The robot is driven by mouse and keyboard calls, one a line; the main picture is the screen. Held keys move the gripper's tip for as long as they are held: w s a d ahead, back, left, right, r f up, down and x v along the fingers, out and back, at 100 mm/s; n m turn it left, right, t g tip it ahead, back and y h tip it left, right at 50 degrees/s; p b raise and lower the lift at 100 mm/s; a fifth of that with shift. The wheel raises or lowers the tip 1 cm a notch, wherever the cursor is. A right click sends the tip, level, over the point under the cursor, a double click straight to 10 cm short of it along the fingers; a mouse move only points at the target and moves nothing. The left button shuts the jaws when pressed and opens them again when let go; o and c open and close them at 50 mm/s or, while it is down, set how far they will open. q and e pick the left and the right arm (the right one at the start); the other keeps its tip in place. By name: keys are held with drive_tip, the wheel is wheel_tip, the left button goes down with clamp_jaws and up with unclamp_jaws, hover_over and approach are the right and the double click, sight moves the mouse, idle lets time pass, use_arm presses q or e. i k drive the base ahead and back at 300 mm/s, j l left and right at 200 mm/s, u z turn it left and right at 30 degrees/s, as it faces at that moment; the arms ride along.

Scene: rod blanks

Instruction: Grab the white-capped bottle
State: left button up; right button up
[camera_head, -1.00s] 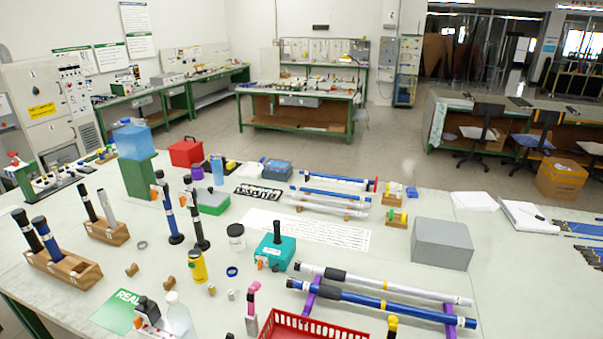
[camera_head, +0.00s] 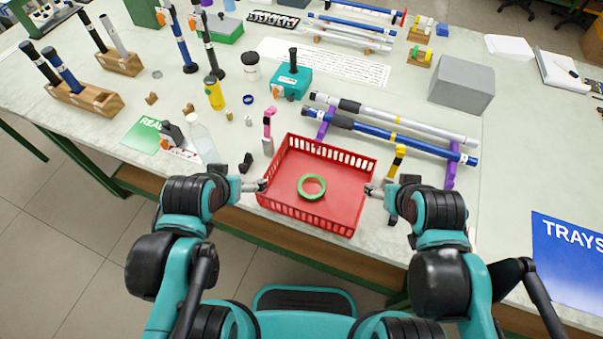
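The white-capped bottle (camera_head: 202,141) is clear or pale, and stands upright near the front edge of the table, left of the red basket. Its white cap (camera_head: 192,118) shows at the top. My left gripper (camera_head: 262,186) is to the right of and nearer than the bottle, by the basket's left front corner, apart from the bottle. My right gripper (camera_head: 371,190) is by the basket's right side. Both gripper fingers are too small to tell whether they are open or shut.
The red basket (camera_head: 345,215) holds a green ring of tape (camera_head: 312,186). Left of the bottle are a dark-handled tool (camera_head: 172,134) and a green card (camera_head: 140,136). A pink-topped tool (camera_head: 268,130) stands to its right.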

sight(201, 138)
drive_tip(key=i+j+z, duration=0.3)
drive_tip(key=j, duration=0.9)
drive_tip(key=k+j+z, duration=0.1)
drive_tip(key=j+z, duration=0.2)
drive_tip(key=j, duration=0.9)
